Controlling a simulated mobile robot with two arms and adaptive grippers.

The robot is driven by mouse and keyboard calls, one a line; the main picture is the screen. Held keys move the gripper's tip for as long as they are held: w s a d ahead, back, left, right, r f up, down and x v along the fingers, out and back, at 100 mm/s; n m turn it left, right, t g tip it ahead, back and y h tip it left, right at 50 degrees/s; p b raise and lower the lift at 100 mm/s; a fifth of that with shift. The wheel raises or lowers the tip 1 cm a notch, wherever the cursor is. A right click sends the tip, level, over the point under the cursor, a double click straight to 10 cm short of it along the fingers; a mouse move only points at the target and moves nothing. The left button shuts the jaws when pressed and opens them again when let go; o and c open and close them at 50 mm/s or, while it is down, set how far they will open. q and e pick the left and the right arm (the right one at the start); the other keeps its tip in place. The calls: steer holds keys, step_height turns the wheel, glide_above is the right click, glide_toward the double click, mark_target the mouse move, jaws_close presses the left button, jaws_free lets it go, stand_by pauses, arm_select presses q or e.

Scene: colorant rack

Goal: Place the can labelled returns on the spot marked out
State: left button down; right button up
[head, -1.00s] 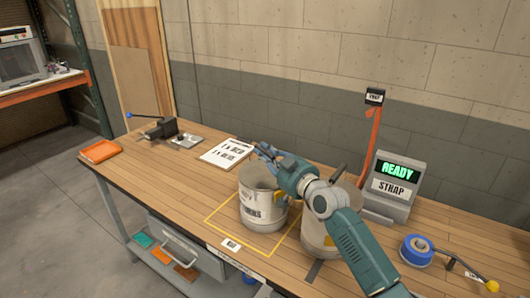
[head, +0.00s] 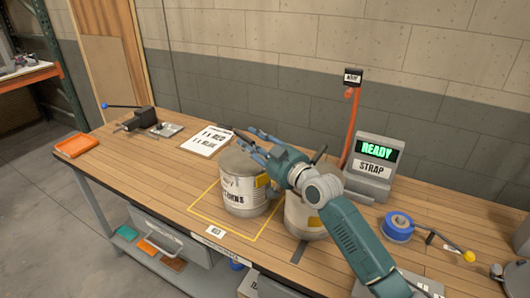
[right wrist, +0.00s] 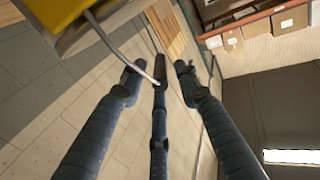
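The can labelled returns (head: 243,193) is pale grey with a dark-lettered label. In the head view it stands upright inside the yellow outlined square (head: 217,225) on the bench, clear of the front lines; its back side is hidden. My right gripper (head: 254,146) is at the can's upper back right rim, its dark fingers spread. The right wrist view shows the fingers (right wrist: 158,82) apart with nothing clamped between them. A thin wire handle (right wrist: 118,52) passes close to one finger; contact cannot be told. My left gripper is not in view.
A second can (head: 303,218) stands just right of the square, partly under my right arm. Behind are a READY/STRAP display (head: 372,168) and an order sheet (head: 206,139). A blue tape roll (head: 397,227) lies right. The bench's left part holds a vise (head: 140,119) and orange tray (head: 76,146).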

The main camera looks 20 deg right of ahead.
steer(key=b+v, duration=0.1)
steer(key=v, duration=0.7)
steer(key=shift+s, duration=0.25)
steer(key=shift+d, duration=0.15)
